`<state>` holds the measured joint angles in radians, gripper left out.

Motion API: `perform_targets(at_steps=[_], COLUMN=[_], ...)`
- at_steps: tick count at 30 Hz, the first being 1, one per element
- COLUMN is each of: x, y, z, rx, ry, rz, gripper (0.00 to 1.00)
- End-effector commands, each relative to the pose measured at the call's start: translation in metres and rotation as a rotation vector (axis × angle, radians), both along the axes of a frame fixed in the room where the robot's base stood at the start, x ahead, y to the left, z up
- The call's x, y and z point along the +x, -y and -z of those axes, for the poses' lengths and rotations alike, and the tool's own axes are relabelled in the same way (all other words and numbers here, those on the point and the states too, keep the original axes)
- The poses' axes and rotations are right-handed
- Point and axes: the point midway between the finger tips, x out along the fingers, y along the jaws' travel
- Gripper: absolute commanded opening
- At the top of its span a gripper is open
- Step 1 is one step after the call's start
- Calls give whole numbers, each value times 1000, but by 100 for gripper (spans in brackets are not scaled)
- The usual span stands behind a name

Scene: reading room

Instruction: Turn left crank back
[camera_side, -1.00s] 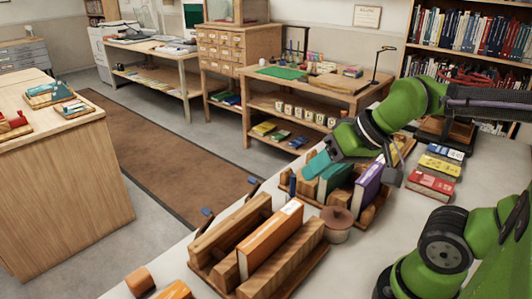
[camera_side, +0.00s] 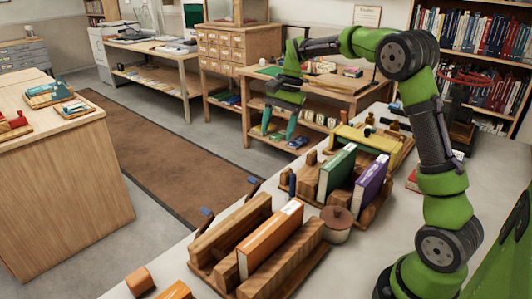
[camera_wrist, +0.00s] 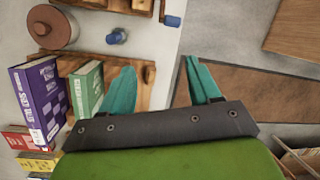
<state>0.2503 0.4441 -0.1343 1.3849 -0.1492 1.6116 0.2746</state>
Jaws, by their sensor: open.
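My gripper (camera_side: 279,128) hangs open and empty, its teal fingers pointing down beyond the bench's far edge; both fingers also show in the wrist view (camera_wrist: 163,88). No part is clearly a left crank. Two blue-ended parts stick out along the bench edge, one beside the near wooden rack (camera_side: 207,212) and one farther back (camera_side: 252,180). A blue end also shows at the top of the wrist view (camera_wrist: 172,21). The near wooden rack (camera_side: 310,252) holds an orange book (camera_side: 268,240). The rack behind it holds a green book (camera_side: 337,172) and a purple book (camera_side: 370,182).
A round wooden pot with a lid (camera_side: 336,222) stands between the racks, and a small blue peg (camera_side: 292,184) stands near it. A yellow piece (camera_side: 367,140) lies behind the books. A wooden block (camera_side: 139,281) lies at the near edge. A brown floor runner (camera_side: 165,160) lies beyond the bench.

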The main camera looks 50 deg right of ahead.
Motion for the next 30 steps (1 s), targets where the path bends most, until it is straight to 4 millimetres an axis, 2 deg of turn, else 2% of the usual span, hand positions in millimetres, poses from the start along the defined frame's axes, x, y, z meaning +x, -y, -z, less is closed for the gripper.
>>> perform_targets(at_steps=[1,3,6,9,14,20,30], x=[13,24,35,36,32,32,31], y=[10,16,15,8,0,-13,-41], z=[7,8,-2,-21,-17,12,82], rx=[22,53,92,126,153,152,151], ry=[-45,-94,-138,-158,-196,-197,-196], rz=[64,144,234,298,334,331,332], gripper=[62,62,62,62,62,62,62])
